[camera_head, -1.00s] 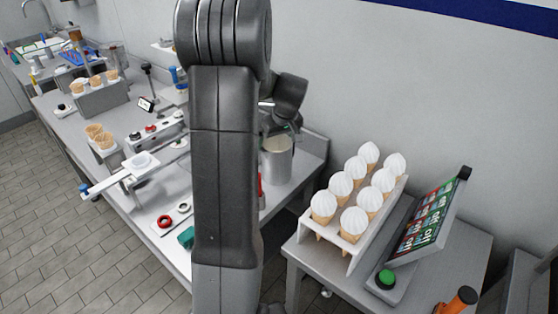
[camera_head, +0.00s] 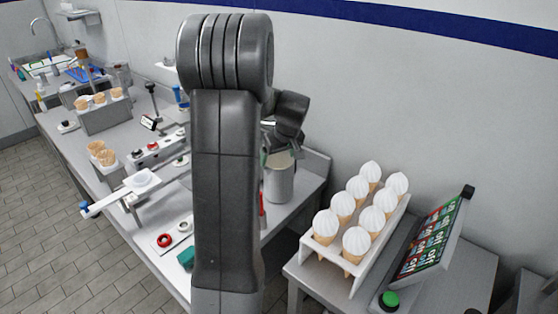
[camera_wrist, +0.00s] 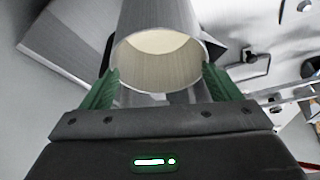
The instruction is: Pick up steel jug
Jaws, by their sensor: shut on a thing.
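The steel jug (camera_head: 279,181) is a grey metal cylinder with pale contents, upright at the right end of the long steel table, partly hidden behind my arm in the head view. In the wrist view the jug (camera_wrist: 158,30) sits between the green fingers of my gripper (camera_wrist: 158,88), which touch it on both sides near its rim. My gripper is shut on the jug. In the head view the gripper is mostly hidden by my arm. I cannot tell whether the jug's base touches the table.
A white rack (camera_head: 338,271) of several topped cones stands right of the jug, with a tilted menu screen (camera_head: 430,238) and green button (camera_head: 389,300) beside it. Left of my arm are a white lever device (camera_head: 135,187) and a red-buttoned panel (camera_head: 171,235). The wall is close behind.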

